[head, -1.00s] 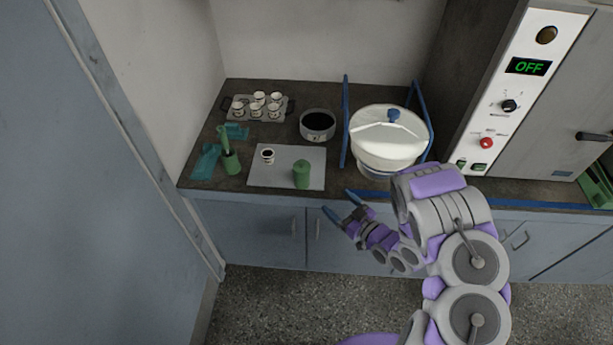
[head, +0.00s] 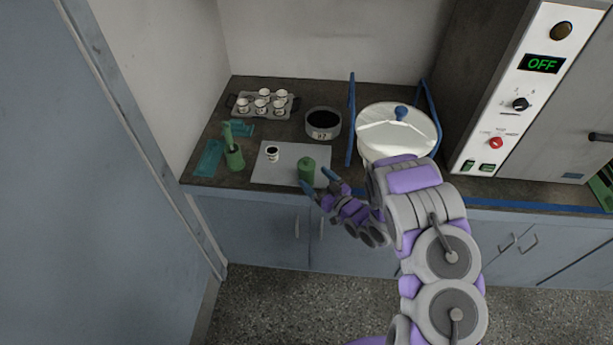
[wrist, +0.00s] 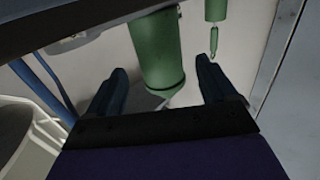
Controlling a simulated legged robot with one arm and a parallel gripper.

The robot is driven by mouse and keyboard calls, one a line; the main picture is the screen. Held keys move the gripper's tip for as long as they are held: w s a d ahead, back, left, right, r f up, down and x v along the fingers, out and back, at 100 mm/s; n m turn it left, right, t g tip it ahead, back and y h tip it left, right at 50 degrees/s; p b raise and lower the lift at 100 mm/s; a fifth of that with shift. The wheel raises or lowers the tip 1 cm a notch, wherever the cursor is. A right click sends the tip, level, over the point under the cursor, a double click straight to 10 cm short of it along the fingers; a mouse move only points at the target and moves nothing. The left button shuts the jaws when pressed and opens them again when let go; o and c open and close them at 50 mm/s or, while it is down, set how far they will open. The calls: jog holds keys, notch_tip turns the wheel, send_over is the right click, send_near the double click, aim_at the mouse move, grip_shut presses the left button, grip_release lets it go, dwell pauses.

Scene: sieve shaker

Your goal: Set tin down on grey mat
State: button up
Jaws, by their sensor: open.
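A green cylinder with a small knob on top, which I take to be the tin (head: 306,173), stands upright on the grey mat (head: 272,175), near its right front corner. My gripper (head: 316,179) is open and reaches in from the front right, its fingertips close to the tin. In the wrist view, which looks upside down, the tin (wrist: 162,45) shows between the two spread fingers of my gripper (wrist: 166,66), with gaps at both sides. I cannot tell how far along the fingers it sits.
A small white cup (head: 272,155) stands on the mat. Left are a green holder (head: 235,160) and a teal cloth (head: 208,158). Behind are a tray of cups (head: 286,110) and a dark-filled pan (head: 323,124). Right is a white lidded vessel (head: 398,125) between blue posts.

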aim_at(312, 175)
jog(key=shift+r+b+x, duration=0.2)
jog(key=shift+b+x, duration=0.6)
jog(key=shift+x, duration=1.9)
jog(key=shift+s, duration=0.15)
jog(key=shift+c, duration=0.4)
jog(key=c, duration=1.1)
